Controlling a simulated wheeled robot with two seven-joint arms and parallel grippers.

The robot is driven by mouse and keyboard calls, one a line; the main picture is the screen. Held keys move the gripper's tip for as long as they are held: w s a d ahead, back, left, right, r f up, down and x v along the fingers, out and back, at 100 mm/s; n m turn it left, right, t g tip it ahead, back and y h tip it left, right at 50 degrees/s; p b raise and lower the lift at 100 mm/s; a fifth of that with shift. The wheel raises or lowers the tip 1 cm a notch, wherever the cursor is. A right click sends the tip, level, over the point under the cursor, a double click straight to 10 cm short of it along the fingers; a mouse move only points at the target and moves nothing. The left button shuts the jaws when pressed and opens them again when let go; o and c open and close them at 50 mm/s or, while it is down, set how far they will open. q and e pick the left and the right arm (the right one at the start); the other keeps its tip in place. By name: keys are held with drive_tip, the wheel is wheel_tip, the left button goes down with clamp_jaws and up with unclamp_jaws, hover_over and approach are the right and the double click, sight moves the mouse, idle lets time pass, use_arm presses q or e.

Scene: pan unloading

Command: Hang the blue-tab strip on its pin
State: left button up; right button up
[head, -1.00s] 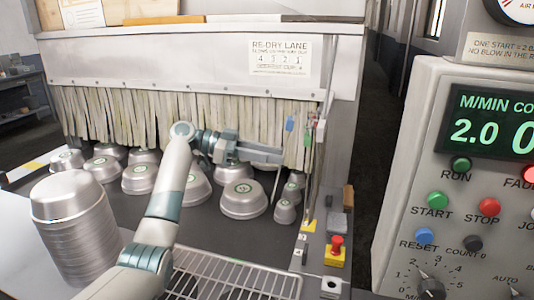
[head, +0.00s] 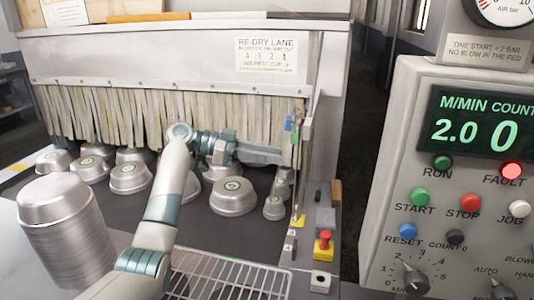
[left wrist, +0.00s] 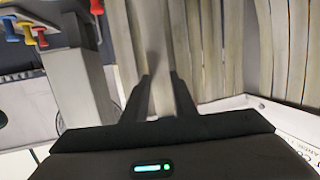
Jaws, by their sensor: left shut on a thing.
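My left gripper (head: 281,156) reaches right along the front of the strip curtain, near its right end. In the left wrist view its two dark fingers (left wrist: 161,98) are closed on a pale strip (left wrist: 158,40). In the head view a small blue tab (head: 288,123) shows just above the fingertips. I cannot tell whether that tab belongs to the held strip. My right gripper is not in view.
The curtain of pale strips (head: 150,118) hangs behind my arm. Several upturned metal pans (head: 232,196) sit below it. A pan stack (head: 66,225) stands at the left and a wire rack (head: 228,275) in front. A red button (head: 325,238) and control panel (head: 465,200) are at the right.

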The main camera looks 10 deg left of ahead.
use_arm(q)
drive_tip(key=shift+d+f, duration=0.1)
drive_tip(key=shift+d, duration=0.55)
drive_tip(key=shift+d+f, duration=0.1)
drive_tip(key=shift+d, duration=0.25)
drive_tip(key=shift+d+b, duration=0.15)
drive_tip(key=shift+b, duration=0.3)
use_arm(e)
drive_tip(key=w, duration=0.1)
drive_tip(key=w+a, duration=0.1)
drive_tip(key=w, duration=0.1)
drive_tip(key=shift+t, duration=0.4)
